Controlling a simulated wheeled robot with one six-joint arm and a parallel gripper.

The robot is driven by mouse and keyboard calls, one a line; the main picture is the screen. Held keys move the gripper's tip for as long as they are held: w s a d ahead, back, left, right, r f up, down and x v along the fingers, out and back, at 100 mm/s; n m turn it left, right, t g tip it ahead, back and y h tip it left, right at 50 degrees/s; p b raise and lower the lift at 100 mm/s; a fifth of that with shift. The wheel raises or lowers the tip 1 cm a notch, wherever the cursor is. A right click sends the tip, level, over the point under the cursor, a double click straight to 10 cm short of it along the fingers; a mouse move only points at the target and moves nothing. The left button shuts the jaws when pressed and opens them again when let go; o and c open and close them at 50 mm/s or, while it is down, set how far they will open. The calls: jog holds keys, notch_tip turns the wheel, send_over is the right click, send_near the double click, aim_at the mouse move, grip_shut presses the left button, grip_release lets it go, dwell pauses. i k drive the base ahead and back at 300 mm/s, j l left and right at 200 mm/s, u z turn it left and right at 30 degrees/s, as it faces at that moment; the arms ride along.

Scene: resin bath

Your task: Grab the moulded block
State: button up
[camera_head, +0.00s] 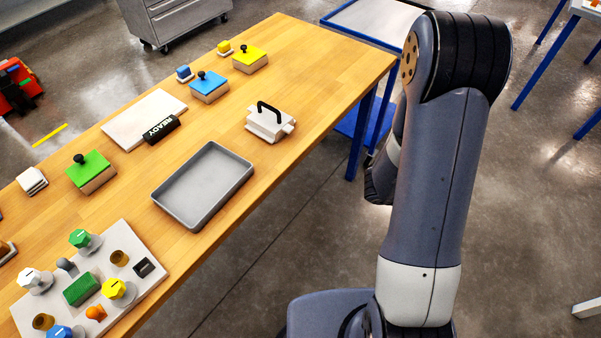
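A white block (266,125) with a black arched handle on top stands on the wooden table, near its right edge. It has a small tab at its right side. No label marks it as the moulded block. A green-topped block (90,172), a blue-topped block (208,88) and a yellow-topped block (250,61), each with a black knob, also sit on the table. My arm rises at the right, beside the table and over the floor, apart from these blocks. My gripper's fingers do not show.
An empty grey tray (160,197) lies in front of the white block. A white plate and a black "READY" sign (161,130) stand to its left. A panel (146,264) with coloured knobs fills the near left. Floor between table and arm is clear.

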aim_at(83, 288)
jog(key=k+j+u, duration=0.35)
jog(key=j, duration=0.25)
jog(key=k+j+u, duration=0.15)
jog(key=k+j, duration=0.15)
jog(key=k+j+u, duration=0.15)
jog(key=j, duration=0.3)
jog(key=k+j+u, duration=0.2)
jog(key=j, duration=0.15)
jog(key=i+j+u, duration=0.2)
jog(key=j, duration=0.2)
jog(key=i+j+u, duration=0.1)
jog(key=j+u, duration=0.15)
jog(key=j, duration=0.2)
jog(key=i+j+u, duration=0.2)
jog(key=j, duration=0.15)
jog(key=i, duration=0.35)
jog(key=j+u, duration=0.05)
